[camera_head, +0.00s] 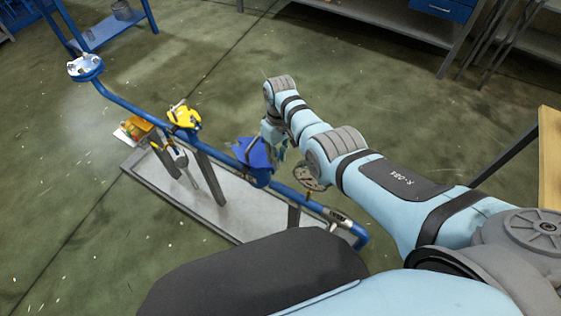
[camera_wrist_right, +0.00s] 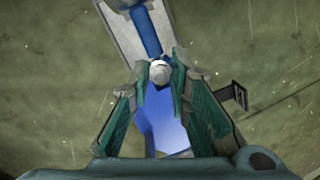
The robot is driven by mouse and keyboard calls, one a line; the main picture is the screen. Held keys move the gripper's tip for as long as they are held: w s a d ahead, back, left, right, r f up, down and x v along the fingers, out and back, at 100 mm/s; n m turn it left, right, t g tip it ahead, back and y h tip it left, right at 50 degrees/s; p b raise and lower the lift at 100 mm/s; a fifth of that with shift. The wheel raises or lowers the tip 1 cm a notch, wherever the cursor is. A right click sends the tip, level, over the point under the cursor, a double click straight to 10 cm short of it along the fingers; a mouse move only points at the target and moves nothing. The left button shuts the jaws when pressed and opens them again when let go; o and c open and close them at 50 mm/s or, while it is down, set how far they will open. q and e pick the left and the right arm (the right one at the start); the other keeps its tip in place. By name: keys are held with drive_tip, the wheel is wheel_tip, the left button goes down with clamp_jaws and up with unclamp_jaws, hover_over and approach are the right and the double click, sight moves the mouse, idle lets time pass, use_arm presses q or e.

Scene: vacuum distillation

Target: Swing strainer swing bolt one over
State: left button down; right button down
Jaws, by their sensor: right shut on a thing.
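The blue strainer (camera_head: 255,158) sits in the blue pipe line over the skid. My right gripper (camera_head: 274,143) reaches down to its right side, and the arm hides part of it. In the right wrist view my right gripper (camera_wrist_right: 160,80) has its fingertips closed on a small pale rounded piece, which looks like the swing bolt's end (camera_wrist_right: 159,69). The blue strainer body (camera_wrist_right: 160,125) shows between and below the fingers. The rest of the bolt is hidden. My left gripper is not in view.
A yellow valve part (camera_head: 184,116) and an orange box (camera_head: 135,129) stand left along the pipe (camera_head: 130,109). A round gauge-like disc (camera_head: 308,178) is close beside my right arm. The grey skid tray (camera_head: 245,210) lies below. Open floor surrounds it.

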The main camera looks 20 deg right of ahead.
drive_tip(key=shift+a, duration=0.15)
drive_tip(key=c, duration=1.7)
unclamp_jaws()
drive_tip(key=shift+w, duration=0.15)
drive_tip(key=r, duration=0.4)
drive_tip(key=w+r, duration=0.1)
drive_tip(key=r, duration=0.6)
drive_tip(key=shift+w+d+r, duration=0.3)
drive_tip(key=shift+d+r, duration=0.1)
